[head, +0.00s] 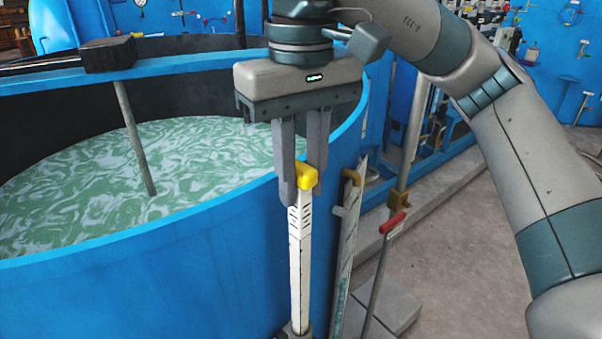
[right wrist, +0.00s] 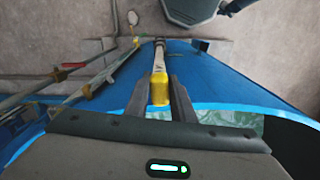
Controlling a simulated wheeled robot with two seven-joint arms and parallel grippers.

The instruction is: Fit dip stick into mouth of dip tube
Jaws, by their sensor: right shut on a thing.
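The dip stick (head: 299,245) is a long white stick with dark marks near its top and a yellow handle (head: 306,175). My right gripper (head: 303,185) is shut on the yellow handle, and the stick hangs nearly upright beside the blue tank's outer wall. In the right wrist view the handle (right wrist: 159,88) sits between the fingers (right wrist: 158,98), with the stick running away toward the floor. A grey collar (head: 296,332), which looks like the dip tube's mouth, shows at the stick's lower end at the picture's bottom edge. I cannot tell whether the tip is inside it. My left gripper is out of view.
The blue tank (head: 200,215) of green liquid fills the left. A dark bar (head: 108,55) with a thin rod crosses it. Right of the stick stand another yellow-topped stick or gauge (head: 347,235) and a red-handled rod (head: 392,222). Grey floor (head: 460,260) lies open at right.

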